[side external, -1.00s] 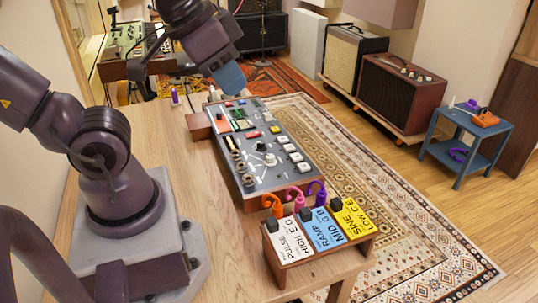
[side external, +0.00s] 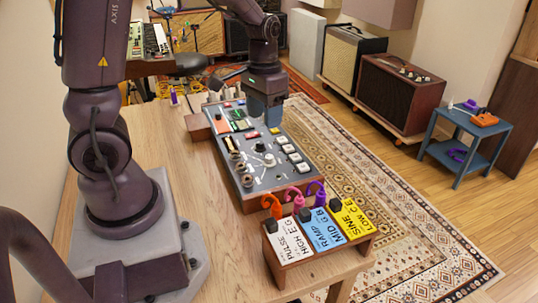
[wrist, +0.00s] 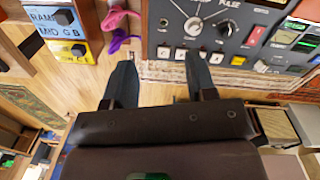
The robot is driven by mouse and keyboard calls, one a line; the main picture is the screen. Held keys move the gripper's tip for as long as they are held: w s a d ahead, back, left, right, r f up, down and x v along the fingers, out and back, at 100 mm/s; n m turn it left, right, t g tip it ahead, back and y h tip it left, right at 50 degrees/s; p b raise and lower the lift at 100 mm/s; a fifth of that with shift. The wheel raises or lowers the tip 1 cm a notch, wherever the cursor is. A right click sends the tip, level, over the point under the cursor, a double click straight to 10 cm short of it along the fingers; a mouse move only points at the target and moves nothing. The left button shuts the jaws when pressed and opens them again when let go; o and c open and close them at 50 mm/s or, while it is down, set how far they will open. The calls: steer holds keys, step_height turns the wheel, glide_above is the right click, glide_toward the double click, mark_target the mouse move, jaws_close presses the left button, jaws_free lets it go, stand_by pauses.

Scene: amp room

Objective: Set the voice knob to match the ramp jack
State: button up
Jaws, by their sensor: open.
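The grey control panel (side external: 246,168) lies on the wooden table. A white-topped knob (side external: 270,159) sits mid-panel, with a black knob (side external: 260,147) beside it. In the wrist view, the white-pointered knob (wrist: 193,25) shows at the top, and the black knob (wrist: 225,28) is right of it near a "PULSE" label. I cannot tell which is the voice knob. The blue RAMP card (side external: 327,231) stands in a wooden rack, with a pink plug (side external: 294,194) behind it. My gripper (side external: 266,116) is open and empty, pointing down over the panel's far right part, apart from both knobs.
An orange plug (side external: 272,205) and purple plug (side external: 317,191) stand behind the rack. Square white buttons (side external: 289,149) line the panel's right side.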

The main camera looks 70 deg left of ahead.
glide_above(269, 157)
step_height(269, 157, down, 4)
steer(key=m, duration=0.1)
steer(key=shift+y, duration=0.4)
step_height(269, 157, down, 13)
steer(key=shift+a+r, duration=0.1)
steer(key=shift+r, duration=0.05)
steer(key=c, duration=0.9)
